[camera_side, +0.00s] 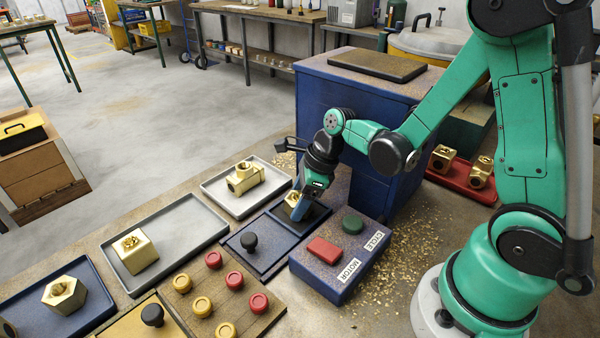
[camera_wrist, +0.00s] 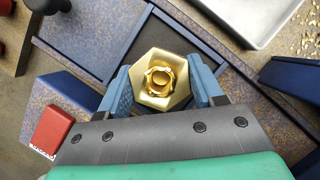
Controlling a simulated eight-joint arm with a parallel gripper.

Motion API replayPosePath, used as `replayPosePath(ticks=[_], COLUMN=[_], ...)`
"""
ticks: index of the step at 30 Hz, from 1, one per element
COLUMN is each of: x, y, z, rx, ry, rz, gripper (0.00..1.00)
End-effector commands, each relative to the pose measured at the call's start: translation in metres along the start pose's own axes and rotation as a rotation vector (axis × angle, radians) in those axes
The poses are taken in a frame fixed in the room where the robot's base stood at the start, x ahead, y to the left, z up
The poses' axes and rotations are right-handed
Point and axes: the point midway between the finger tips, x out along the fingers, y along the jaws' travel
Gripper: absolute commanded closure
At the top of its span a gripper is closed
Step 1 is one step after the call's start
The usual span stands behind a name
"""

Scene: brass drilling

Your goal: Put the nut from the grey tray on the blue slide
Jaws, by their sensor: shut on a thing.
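A brass hex nut (camera_side: 292,200) with a ragged bored centre is between my gripper's blue jaws; it also shows in the wrist view (camera_wrist: 150,99). My gripper (camera_side: 297,205) is shut on it, with one jaw on each side in the wrist view (camera_wrist: 162,84). The nut is over the dark square nest of the blue slide (camera_side: 238,258), at or just above its floor; I cannot tell if it touches. The slide's black knob (camera_side: 249,243) stands to the left. One grey tray (camera_side: 205,215) holds a brass block (camera_side: 134,252); another grey tray (camera_side: 213,197) holds a brass fitting (camera_side: 243,178).
A blue button box (camera_side: 318,278) with red and green buttons stands close right of the slide. A blue cabinet (camera_side: 320,115) rises behind. A blue tray (camera_side: 92,312) with another nut (camera_side: 64,296) and a wooden board (camera_side: 250,315) of knobs lie left.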

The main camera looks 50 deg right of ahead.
Motion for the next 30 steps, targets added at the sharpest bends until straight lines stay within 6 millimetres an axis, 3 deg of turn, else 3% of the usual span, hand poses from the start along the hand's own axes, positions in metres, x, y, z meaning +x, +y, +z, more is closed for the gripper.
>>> replayPosePath(ticks=[10,11,13,14,25,30], x=[0.003,0.003,0.003,0.003,0.0,-0.015], y=[0.0,0.0,0.0,0.0,0.0,0.0], z=[-0.001,-0.001,-0.001,-0.001,0.0,0.0], rx=[0.0,0.0,0.0,0.0,0.0,0.001], ry=[0.0,0.0,0.0,0.0,0.0,0.0], rz=[0.0,0.0,0.0,0.0,0.0,0.0], gripper=[1.0,0.31,0.11,0.08,0.08,0.08])
